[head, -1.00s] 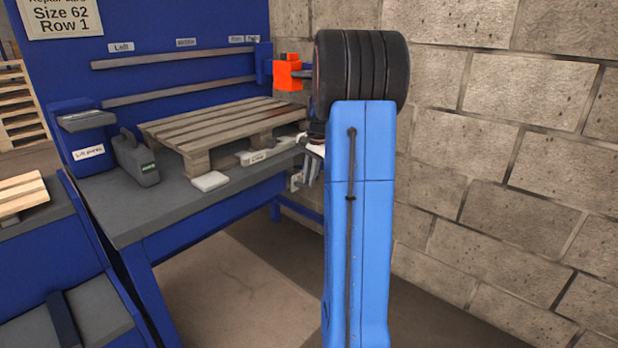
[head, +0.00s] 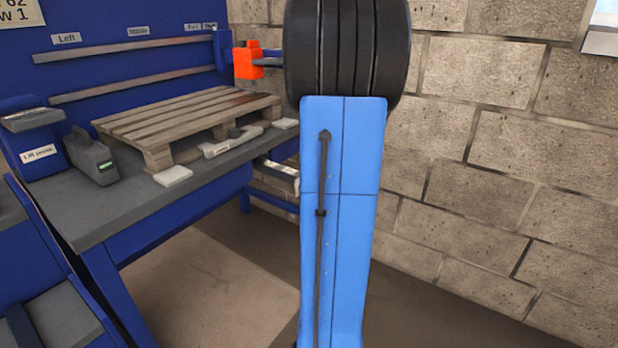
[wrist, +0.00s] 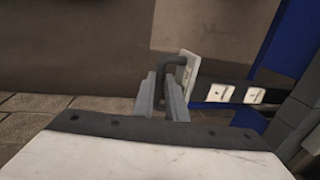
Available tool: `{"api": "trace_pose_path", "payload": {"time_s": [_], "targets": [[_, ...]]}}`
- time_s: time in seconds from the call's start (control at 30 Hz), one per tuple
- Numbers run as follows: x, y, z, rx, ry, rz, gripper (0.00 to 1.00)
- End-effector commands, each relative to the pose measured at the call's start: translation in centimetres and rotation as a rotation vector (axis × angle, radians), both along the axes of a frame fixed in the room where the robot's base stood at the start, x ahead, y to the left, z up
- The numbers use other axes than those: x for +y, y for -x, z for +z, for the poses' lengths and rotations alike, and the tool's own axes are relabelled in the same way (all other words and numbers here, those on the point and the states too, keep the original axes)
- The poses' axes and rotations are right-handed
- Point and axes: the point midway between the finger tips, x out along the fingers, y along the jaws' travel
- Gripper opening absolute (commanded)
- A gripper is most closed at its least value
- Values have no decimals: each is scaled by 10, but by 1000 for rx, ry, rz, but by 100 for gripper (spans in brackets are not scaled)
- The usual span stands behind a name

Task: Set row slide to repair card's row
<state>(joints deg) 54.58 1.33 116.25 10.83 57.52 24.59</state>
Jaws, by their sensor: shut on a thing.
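In the wrist view my gripper (wrist: 166,97) is shut on a dark bent handle (wrist: 181,66). The handle stands at a pale plate (wrist: 190,72), which I take to be the row slide. A dark rail (wrist: 238,94) with white labels runs right from it; their text is too small to read. In the head view my gripper is hidden behind my blue arm.
An orange block (head: 247,60) sits at the right end of the back rails (head: 140,85). A block wall (head: 490,150) stands right.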

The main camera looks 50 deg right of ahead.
Motion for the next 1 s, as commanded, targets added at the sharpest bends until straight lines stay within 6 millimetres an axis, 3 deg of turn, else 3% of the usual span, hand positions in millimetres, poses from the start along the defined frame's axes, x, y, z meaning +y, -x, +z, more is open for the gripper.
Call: {"api": "trace_pose_path", "payload": {"time_s": [0.3,0.33,0.4,0.77,1.0], "targets": [[0,5,-1,8,0,0,0],[-1,5,-1,8,0,0,15],[0,5,-1,8,0,0,31],[0,4,2,5,0,0,31],[-2,9,32,3,3,-2,31]]}}
